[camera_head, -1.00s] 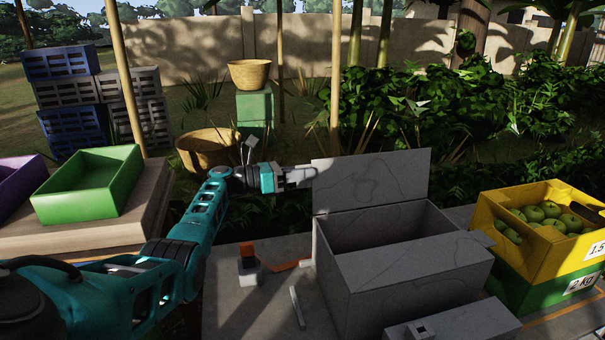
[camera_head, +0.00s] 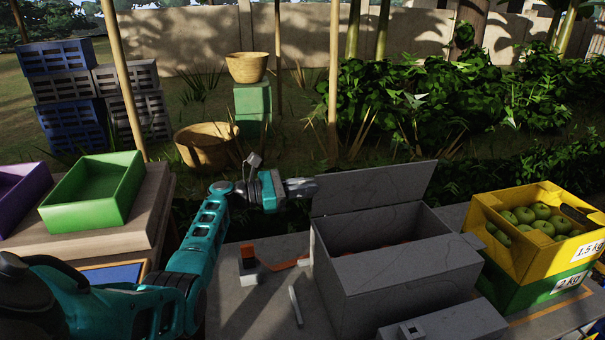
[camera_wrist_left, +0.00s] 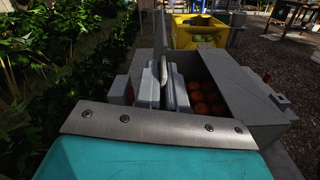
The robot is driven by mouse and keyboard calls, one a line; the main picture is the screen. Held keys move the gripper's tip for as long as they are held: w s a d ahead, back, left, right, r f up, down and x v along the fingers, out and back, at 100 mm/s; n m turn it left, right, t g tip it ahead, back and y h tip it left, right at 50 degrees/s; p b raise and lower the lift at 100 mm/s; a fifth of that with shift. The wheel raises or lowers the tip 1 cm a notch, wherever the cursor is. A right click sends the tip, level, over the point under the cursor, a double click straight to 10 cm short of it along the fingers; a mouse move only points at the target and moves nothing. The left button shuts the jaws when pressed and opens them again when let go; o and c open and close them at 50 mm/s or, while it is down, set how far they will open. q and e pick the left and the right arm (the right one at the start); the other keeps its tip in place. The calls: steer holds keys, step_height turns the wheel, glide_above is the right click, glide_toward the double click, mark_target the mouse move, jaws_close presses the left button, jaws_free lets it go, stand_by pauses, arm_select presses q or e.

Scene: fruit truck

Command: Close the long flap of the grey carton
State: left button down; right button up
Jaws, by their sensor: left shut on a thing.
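The grey carton (camera_head: 405,275) stands on the grey table, open on top. Oranges (camera_wrist_left: 205,100) show inside it in the left wrist view. Its long flap (camera_head: 375,187) rises from the far rim and appears tipped somewhat toward the opening. My left gripper (camera_head: 306,187) is shut on the flap's left end. In the left wrist view the flap (camera_wrist_left: 160,38) shows nearly edge-on, rising from between the fingers (camera_wrist_left: 155,90). A short flap (camera_head: 474,241) sticks out at the carton's right end. My right gripper is not in view.
A yellow crate of green apples (camera_head: 482,222) stands right of the carton on a green crate (camera_head: 520,293). An orange-and-grey tool (camera_head: 275,262) and a thin light bar (camera_head: 296,306) lie left of the carton. A green crate (camera_head: 60,215) is at far left.

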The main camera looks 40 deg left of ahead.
arm_select(q)
steer(key=shift+s+d+f+m+p, duration=0.15)
steer(key=shift+s+d+f+m, duration=0.1)
steer(key=shift+s+d+m, duration=0.35)
steer(key=shift+s+d+f+m+p, duration=0.15)
steer(key=shift+s+d+f+m, duration=0.2)
steer(key=shift+m, duration=0.45)
steer(key=shift+w+d+r, duration=0.1)
steer(key=shift+r, duration=0.05)
steer(key=c, duration=1.3)
jaws_free()
steer(key=p+v, duration=0.2)
steer(key=v, duration=0.5)
steer(key=shift+s, duration=0.25)
